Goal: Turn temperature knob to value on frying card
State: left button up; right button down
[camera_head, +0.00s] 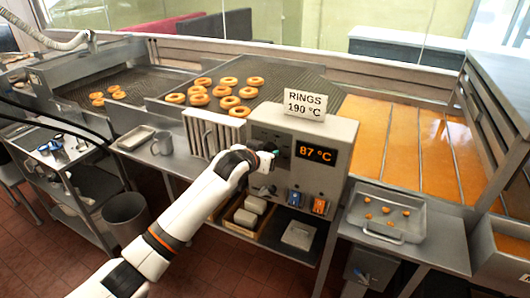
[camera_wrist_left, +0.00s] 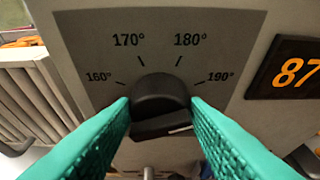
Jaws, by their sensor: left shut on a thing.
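The frying card (camera_head: 305,104) stands on top of the grey control box and reads "RINGS 190 °C". The black temperature knob (camera_wrist_left: 158,92) sits on the panel under a printed scale (camera_wrist_left: 160,50) marked 160°, 170°, 180° and 190°. A white line on the knob's lower right points to the right, below the 190° mark. My left gripper (camera_head: 268,156) is at the panel, with its green fingers (camera_wrist_left: 160,116) shut on the knob from both sides. In the head view my gripper largely hides the knob. The orange display (camera_head: 316,154) reads 87 °C. My right gripper is not in view.
Blue and orange switches (camera_head: 320,205) sit low on the box. Doughnuts (camera_head: 228,92) lie on the mesh behind it. A metal tray (camera_head: 388,212) with small orange pieces stands to the right. A grey bin (camera_head: 126,215) stands on the left.

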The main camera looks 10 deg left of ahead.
pick_arm(q)
jog(key=shift+f, duration=0.2)
jog(key=o, duration=1)
jog(key=shift+c, duration=0.2)
jog(key=shift+r, duration=0.15)
jog(key=b+v, duration=0.2)
jog(key=v, duration=1)
